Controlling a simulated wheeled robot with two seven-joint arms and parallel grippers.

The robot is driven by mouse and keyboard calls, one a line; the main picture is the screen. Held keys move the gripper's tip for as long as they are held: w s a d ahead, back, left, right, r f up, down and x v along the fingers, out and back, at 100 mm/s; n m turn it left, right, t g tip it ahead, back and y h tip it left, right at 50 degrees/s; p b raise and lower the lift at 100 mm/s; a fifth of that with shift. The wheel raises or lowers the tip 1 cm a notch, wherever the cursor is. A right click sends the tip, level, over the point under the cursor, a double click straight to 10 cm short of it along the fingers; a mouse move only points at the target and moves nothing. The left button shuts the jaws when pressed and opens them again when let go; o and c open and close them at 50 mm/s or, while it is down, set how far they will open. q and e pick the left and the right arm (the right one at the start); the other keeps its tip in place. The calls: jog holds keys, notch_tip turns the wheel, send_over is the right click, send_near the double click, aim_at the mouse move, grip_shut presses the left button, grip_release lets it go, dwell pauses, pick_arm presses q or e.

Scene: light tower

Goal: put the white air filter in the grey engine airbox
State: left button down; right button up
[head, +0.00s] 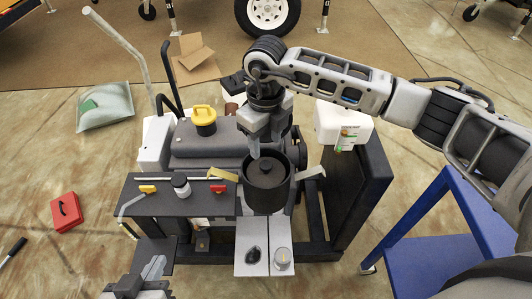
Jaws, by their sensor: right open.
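A dark grey round canister (267,197), open at the top, stands at the front middle of the engine; it looks like the airbox. A dark round part shows inside its rim. My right gripper (265,143) points down over the canister's back rim, open, with one fingertip at or just above the opening; I cannot tell whether it touches. I cannot clearly make out the white air filter; the gripper hides part of the canister's inside. My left gripper (153,270) is at the bottom left, in front of the engine, partly cut off; its jaw opening is unclear.
A pale tray (251,232) in front of the canister holds a black piece (253,254) and a pale round piece (282,258). A small dark-lidded jar (181,186) stands on the left shelf. A yellow cap (204,119) is behind. A blue cart (432,262) stands at right.

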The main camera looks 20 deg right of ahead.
notch_tip(320, 180, up, 4)
jog(key=s+a+n+g+y, duration=0.1)
jog(key=s+a+g+y, duration=0.1)
jog(key=s+a+y, duration=0.45)
jog(key=s+a+g+y, duration=0.2)
jog(key=s+a, duration=0.2)
jog(key=a, duration=0.5)
jog(key=s+a+r+m+t+y, duration=0.2)
jog(key=a+r+m+t+y, duration=0.3)
jog(key=r+m+y, duration=0.65)
jog(key=w+d+f+m+t+h, duration=0.3)
jog(key=d+f+m+t+h, duration=0.25)
jog(key=m+t, duration=0.4)
jog(key=w+d+f+m+t+h, duration=0.2)
jog(key=d+f+m+t+h, duration=0.4)
jog(key=m, duration=0.6)
jog(key=s+d+f+m+g+h, duration=0.4)
jog(key=s+d+f+m, duration=0.4)
jog(key=f, duration=0.4)
jog(key=shift+s+d+f+g+h, duration=0.25)
jog(key=shift+s+d+g+h, duration=0.15)
jog(key=shift+s+g, duration=0.35)
